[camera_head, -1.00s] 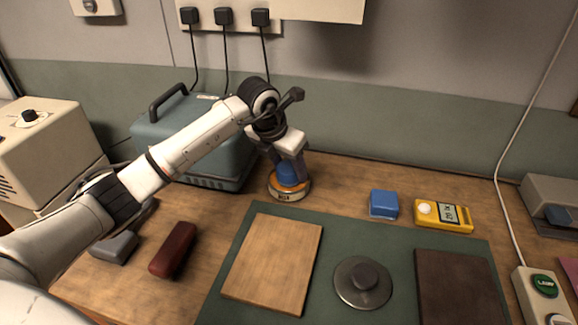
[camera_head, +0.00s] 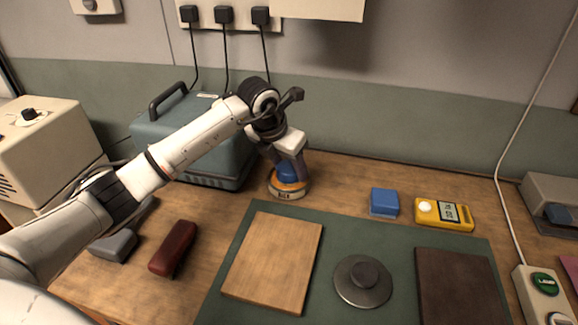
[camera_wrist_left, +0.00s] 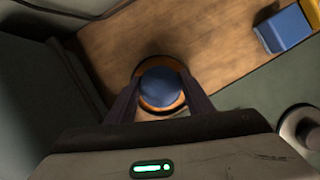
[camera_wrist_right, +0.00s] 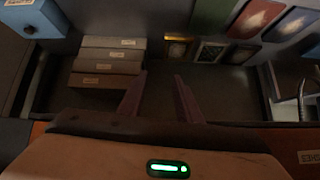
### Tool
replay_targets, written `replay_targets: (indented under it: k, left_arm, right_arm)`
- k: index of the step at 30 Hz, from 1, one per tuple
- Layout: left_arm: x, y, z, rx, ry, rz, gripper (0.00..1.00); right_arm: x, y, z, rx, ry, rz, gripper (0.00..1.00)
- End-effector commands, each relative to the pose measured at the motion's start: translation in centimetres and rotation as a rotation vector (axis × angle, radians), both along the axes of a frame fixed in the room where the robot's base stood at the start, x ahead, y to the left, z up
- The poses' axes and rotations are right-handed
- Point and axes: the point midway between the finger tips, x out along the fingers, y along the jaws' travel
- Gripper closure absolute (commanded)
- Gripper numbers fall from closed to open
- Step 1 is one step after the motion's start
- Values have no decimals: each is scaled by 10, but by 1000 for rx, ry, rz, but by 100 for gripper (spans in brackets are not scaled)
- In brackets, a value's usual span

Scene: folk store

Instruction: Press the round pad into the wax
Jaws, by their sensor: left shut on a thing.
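The round pad (camera_head: 287,173) is blue and held in my left gripper (camera_head: 288,168). Its fingers close on the pad's two sides. The pad is over the round tin of orange wax (camera_head: 292,185), low against the wax, though I cannot tell how firmly it touches. In the left wrist view the blue pad (camera_wrist_left: 160,87) sits inside the orange wax ring (camera_wrist_left: 151,107), between the fingers. The tin (camera_head: 287,194) stands on the wooden bench just behind the green mat. My right gripper (camera_wrist_right: 160,92) shows only in the right wrist view, open and empty.
A teal machine (camera_head: 195,145) stands close left of the tin. A green mat (camera_head: 335,235) in front carries a tan board (camera_head: 272,262), a grey disc (camera_head: 350,287) and a dark board (camera_head: 458,285). A blue block (camera_head: 384,202) and yellow meter (camera_head: 443,214) lie right.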

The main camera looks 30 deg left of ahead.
Motion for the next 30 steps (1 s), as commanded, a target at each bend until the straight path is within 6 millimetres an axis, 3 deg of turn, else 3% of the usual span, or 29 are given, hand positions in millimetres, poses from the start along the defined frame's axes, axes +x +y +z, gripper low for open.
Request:
replay_targets:
  k: [11, 30]
  left_arm:
    - [-1, 0, 2, 1, 3, 0, 70]
    - [0, 0, 54, 1, 0, 0, 70]
  right_arm:
    - [-2, 0, -1, -1, 7, 1, 69]
    - [-1, 0, 37, 0, 2, 1, 69]
